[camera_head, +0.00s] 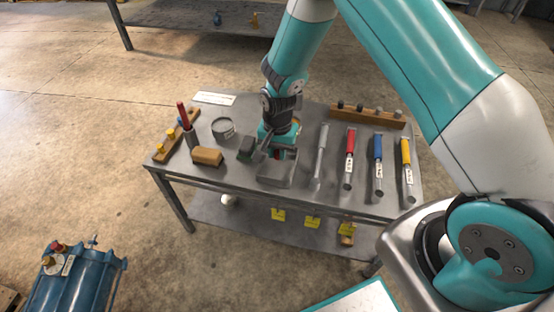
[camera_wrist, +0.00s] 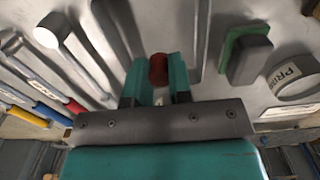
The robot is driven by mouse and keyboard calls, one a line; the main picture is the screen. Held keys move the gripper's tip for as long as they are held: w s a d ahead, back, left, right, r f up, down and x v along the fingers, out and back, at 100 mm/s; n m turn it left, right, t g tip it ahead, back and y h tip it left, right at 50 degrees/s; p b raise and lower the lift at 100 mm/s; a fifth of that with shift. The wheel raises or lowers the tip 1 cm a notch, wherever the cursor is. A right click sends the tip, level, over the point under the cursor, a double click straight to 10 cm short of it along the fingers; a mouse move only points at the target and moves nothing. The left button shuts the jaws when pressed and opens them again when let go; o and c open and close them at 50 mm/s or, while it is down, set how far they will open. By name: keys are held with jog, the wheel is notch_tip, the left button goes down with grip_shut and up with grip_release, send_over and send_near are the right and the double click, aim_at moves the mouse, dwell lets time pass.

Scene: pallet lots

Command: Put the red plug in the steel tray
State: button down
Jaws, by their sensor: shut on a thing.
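The red plug (camera_wrist: 158,69) is between the teal fingers of my gripper (camera_wrist: 157,82) in the wrist view. My gripper is shut on it. In the head view my gripper (camera_head: 280,150) points down over the grey steel tray (camera_head: 273,181), and the plug is mostly hidden there. The tray's rim also shows in the wrist view (camera_wrist: 201,40), to the right of the plug. The plug appears over the tray's area; whether it touches the tray floor I cannot tell.
A green-and-grey block (camera_head: 246,149) stands close left of the tray. A tin (camera_head: 223,130), a wooden block (camera_head: 207,156) and a wooden rack (camera_head: 165,152) lie farther left. A grey long-handled tool (camera_head: 320,155) and several coloured-handled tools lie right. A wooden rack (camera_head: 367,116) stands behind.

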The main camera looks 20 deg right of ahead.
aim_at(278, 158)
jog(key=shift+f, duration=1.55)
jog(key=shift+f+b, duration=0.15)
jog(key=shift+b, duration=0.15)
jog(key=c, duration=1)
grip_release()
jog(key=shift+c, duration=0.2)
